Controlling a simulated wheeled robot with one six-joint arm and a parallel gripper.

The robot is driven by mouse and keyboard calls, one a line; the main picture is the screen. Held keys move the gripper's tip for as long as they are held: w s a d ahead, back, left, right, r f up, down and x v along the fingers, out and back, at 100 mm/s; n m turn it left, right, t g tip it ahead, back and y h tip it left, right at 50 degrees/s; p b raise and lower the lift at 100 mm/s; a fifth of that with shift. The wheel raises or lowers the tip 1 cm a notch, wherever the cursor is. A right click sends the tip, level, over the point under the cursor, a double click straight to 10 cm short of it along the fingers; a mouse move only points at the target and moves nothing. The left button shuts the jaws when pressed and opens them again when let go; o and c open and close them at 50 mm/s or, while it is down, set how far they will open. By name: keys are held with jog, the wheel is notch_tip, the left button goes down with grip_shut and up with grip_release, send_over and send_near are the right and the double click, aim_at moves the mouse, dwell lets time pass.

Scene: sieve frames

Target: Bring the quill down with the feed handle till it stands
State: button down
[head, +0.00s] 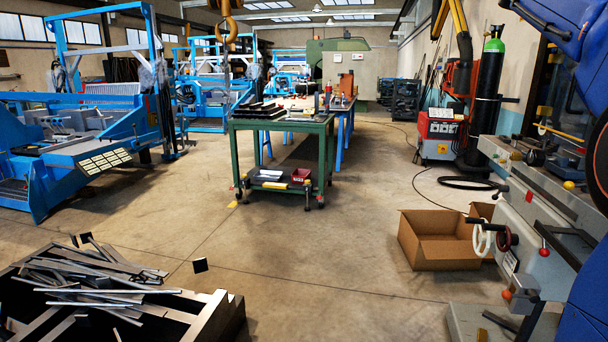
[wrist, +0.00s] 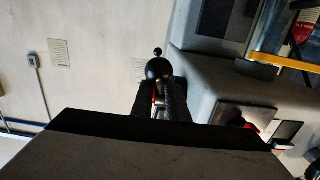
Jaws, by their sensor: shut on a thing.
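In the wrist view my gripper (wrist: 162,88) reaches up from the dark, wide block at the bottom of the picture. Its two dark fingers are shut on a handle with a round black ball knob (wrist: 158,69), which I take for the feed handle. The ball stands just beyond the fingertips, and a smaller dark ball shows above it. The part of the handle between the fingers is mostly hidden. I cannot make out the quill in either view. My gripper does not show in the head view.
A grey milling machine (head: 541,226) with handwheels stands at the right in the head view. An open cardboard box (head: 440,250) lies beside it. A crate of metal bars (head: 213,318) is at the lower left, and a green workbench (head: 283,124) stands farther back. The floor between is clear.

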jog(key=shift+s+d+f, duration=0.25)
jog(key=shift+d+f, duration=0.1)
jog(key=shift+f, duration=0.25)
dwell(2.6)
jog(key=shift+r, duration=0.1)
dwell(0.4)
dwell(0.4)
jog(key=c, duration=1.8)
grip_release()
jog(key=shift+c, duration=0.2)
